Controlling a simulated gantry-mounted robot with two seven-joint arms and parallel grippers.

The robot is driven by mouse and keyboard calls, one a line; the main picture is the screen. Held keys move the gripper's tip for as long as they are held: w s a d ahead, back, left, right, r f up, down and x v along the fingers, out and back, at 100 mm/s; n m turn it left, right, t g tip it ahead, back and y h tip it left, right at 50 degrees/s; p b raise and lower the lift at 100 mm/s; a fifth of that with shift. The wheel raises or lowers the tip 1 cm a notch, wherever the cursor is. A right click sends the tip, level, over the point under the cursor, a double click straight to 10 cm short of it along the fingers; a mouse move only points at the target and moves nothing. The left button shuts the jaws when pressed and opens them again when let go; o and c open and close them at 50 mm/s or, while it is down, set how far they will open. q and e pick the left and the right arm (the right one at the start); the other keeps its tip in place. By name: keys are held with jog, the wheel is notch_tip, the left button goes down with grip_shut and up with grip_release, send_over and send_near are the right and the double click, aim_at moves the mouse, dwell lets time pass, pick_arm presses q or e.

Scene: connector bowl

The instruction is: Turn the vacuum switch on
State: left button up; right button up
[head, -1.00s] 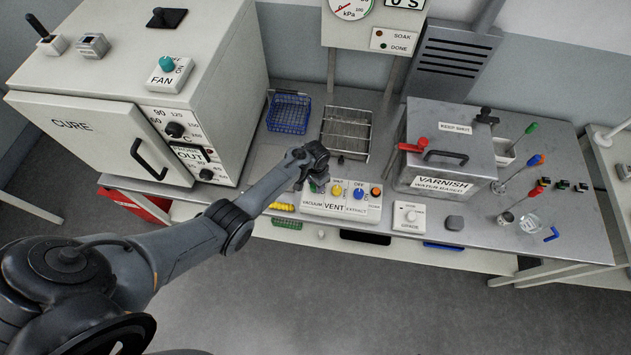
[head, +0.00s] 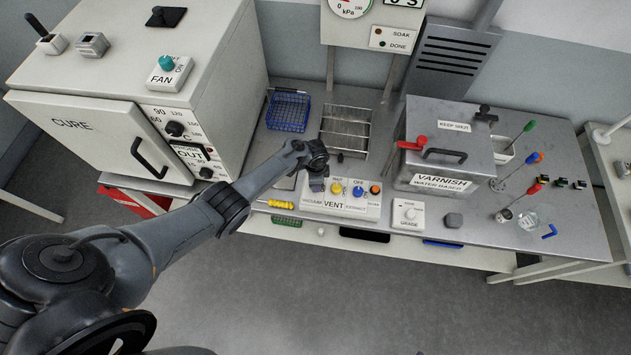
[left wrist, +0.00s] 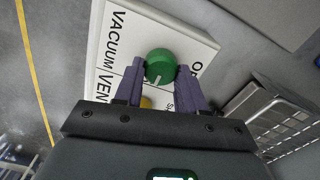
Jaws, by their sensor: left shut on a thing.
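The vacuum switch is a round green knob (left wrist: 160,66) on a white panel (left wrist: 131,25) lettered VACUUM and VENT in the left wrist view. A pale pointer mark shows on the knob's face. My left gripper (left wrist: 158,78) is shut on the knob, one purple finger on each side. The ON and OFF lettering beside it is partly cut off or covered, so the exact setting cannot be told. In the head view my left gripper (head: 316,184) is over the left end of the panel (head: 333,205) and hides the knob. My right gripper is not in view.
A yellow vent knob (head: 336,188), a blue knob (head: 358,191) and an orange button (head: 375,189) are close on the right. A wire rack (head: 345,132) stands behind, the cure oven (head: 80,125) to the left, and the varnish tank (head: 445,180) to the right.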

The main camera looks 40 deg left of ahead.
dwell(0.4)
pick_arm(q)
jog(key=o, duration=1.1)
jog(key=shift+c, duration=0.2)
notch_tip(320, 180, up, 11)
jog(key=p, duration=0.3)
jog(key=shift+p, duration=0.3)
jog(key=shift+f, duration=0.2)
